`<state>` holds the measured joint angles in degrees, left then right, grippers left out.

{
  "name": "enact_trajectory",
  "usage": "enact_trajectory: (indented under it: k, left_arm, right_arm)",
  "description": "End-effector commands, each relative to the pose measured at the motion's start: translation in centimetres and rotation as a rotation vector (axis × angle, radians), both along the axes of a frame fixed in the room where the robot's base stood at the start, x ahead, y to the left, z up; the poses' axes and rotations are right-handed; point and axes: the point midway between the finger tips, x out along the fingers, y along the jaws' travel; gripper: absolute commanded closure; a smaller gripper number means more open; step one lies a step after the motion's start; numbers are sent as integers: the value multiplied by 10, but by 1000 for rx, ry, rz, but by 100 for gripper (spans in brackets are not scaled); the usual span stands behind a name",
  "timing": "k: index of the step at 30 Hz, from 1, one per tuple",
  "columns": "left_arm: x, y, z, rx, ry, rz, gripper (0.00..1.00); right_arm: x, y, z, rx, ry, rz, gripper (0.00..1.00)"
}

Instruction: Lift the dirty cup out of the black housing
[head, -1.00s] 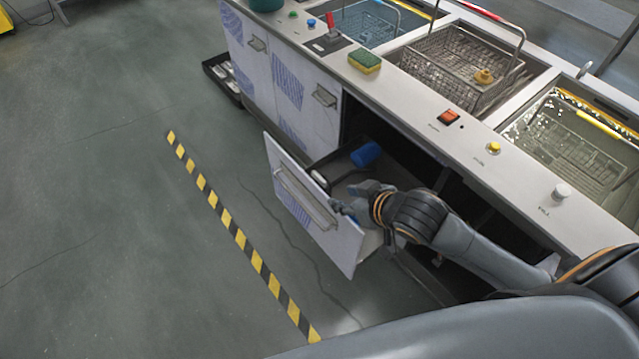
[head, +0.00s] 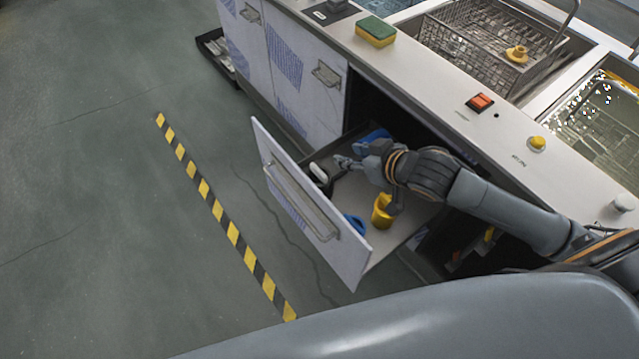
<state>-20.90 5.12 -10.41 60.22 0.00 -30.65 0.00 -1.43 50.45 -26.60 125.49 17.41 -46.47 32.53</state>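An open drawer (head: 268,169) under the counter holds several small items. A small black item with a whitish top (head: 319,173) stands near the drawer's front left; it may be the black housing with the cup, but it is too small to tell. My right gripper (head: 343,162) reaches into the drawer from the right, its fingertips just right of this item. Contact and finger spacing are unclear. My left gripper is out of view.
The drawer also holds a yellow cup-like item (head: 381,213), a blue item (head: 355,224) near the front and a blue cylinder (head: 376,136) partly behind my gripper. Above, the counter (head: 430,85) bears a sponge (head: 375,32) and a red switch (head: 480,102).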

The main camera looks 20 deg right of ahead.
Motion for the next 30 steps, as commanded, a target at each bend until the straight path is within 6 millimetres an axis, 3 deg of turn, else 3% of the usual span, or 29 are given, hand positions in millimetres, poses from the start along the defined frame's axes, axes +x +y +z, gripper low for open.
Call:
enact_trajectory:
  k: [1,3,9,20,30]
  left_arm:
    - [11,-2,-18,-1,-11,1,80]
    - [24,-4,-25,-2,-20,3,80]
    - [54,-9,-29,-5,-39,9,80]
    - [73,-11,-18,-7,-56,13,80]
    - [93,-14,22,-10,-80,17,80]
  right_arm:
    - [0,0,-28,0,1,1,60]
    - [0,0,-50,0,1,1,60]
    - [0,0,-93,0,0,0,60]
    - [5,2,-117,1,-1,-1,60]
    - [50,18,-153,1,-1,-2,60]
